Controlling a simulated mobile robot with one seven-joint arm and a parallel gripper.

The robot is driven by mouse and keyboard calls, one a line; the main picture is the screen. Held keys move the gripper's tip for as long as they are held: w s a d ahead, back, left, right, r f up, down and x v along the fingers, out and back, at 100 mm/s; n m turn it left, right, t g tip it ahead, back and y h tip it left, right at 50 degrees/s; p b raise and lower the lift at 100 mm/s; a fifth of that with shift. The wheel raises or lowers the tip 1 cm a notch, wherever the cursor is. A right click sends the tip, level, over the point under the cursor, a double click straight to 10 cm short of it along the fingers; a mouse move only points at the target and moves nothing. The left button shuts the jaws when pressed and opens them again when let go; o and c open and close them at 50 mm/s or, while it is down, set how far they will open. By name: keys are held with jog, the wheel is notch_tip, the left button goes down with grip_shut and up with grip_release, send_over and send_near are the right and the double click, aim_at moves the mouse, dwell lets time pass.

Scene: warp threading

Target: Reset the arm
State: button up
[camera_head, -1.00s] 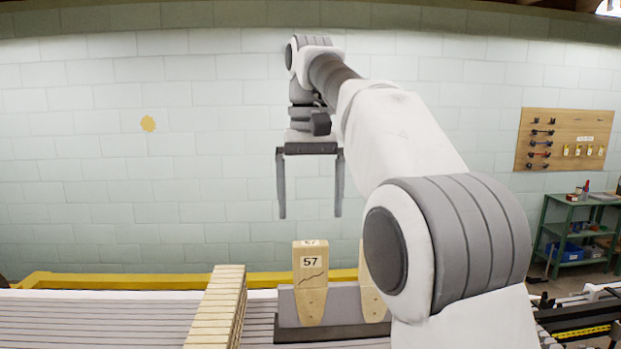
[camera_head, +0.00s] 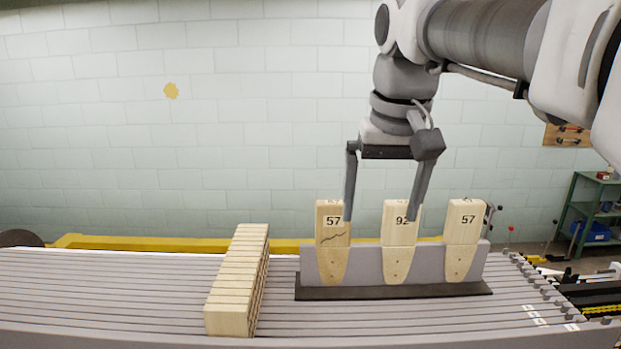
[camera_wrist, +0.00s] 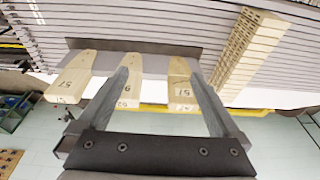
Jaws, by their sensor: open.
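My gripper (camera_head: 379,217) is open and empty, pointing down, with its two fingers spread. In the head view its fingertips overlap the tops of the left and middle wooden blocks; I cannot tell the exact distance, and no block is between the fingers as a grasp. The wrist view shows both fingers (camera_wrist: 158,75) with the blocks beyond them. The left block (camera_head: 333,262), marked 57 with a dark crack line, the middle block (camera_head: 398,262), marked 92, and the right block (camera_head: 461,260), marked 57, stand upright in a grey holder (camera_head: 366,268).
A row of stacked wooden pieces (camera_head: 228,321) stands left of the holder on the grey slatted surface (camera_head: 120,290). A yellow beam (camera_head: 180,243) runs behind it. A green shelf (camera_head: 598,215) stands at the right. The air left of my arm is clear.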

jog(key=s+d+f+t+b, duration=0.1)
jog(key=s+d+f, duration=0.1)
jog(key=s+f, duration=0.5)
jog(key=s+d+f+t+b, duration=0.1)
jog(key=s+d+f+t, duration=0.1)
jog(key=s+f, duration=0.5)
notch_tip(320, 180, down, 5)
jog(key=shift+s+f+b, duration=0.1)
jog(key=shift+s+b, duration=0.15)
jog(key=shift+b, duration=0.05)
